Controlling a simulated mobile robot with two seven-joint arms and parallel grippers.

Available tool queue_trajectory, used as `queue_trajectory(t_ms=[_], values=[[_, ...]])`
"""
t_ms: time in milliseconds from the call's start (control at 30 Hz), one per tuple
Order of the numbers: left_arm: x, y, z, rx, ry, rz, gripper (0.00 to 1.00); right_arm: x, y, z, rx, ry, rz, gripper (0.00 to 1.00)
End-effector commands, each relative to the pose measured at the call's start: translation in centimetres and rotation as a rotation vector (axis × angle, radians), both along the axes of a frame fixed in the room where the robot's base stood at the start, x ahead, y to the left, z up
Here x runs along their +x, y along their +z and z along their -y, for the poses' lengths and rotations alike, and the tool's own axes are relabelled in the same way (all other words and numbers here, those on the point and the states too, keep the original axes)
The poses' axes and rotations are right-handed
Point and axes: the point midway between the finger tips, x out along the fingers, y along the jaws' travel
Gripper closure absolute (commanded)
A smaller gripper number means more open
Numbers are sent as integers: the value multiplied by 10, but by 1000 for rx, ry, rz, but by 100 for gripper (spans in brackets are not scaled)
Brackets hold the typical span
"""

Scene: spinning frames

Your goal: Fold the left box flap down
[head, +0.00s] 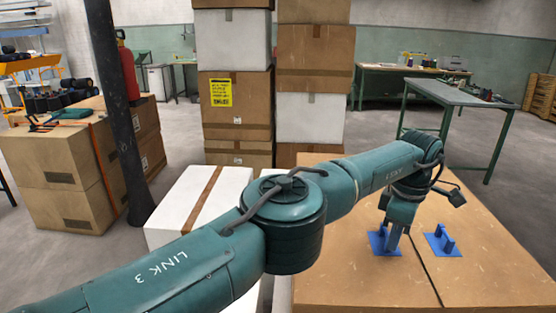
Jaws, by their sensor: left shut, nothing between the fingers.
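A large brown cardboard box (340,285) fills the lower right of the head view. Its left flap (360,270) and right flap (485,265) look flat and about level, with a narrow dark seam between them. A blue handle on the left flap (377,241) and a blue handle on the right flap (443,242) stand on flat blue plates. My left gripper (390,247) points down, shut, right at the left handle and partly hiding it. I cannot tell whether it touches the handle or flap. My right gripper is not in view.
A white box with brown tape (195,195) stands left of the large box, under my left arm. Tall stacks of boxes (315,60) stand behind. A dark post (115,110) and more cartons (55,170) are at left. A green-legged table (455,93) stands at back right.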

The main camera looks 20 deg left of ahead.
Motion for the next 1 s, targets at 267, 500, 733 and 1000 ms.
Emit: queue_trajectory(t_ms=[267,500,733,1000], values=[[3,32,12,-34,-16,35,100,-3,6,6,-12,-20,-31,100],[4,55,8,-29,-9,31,100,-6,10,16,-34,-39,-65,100],[4,77,7,-27,-6,29,100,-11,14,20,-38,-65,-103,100],[3,91,6,-26,-6,28,100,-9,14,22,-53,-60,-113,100]])
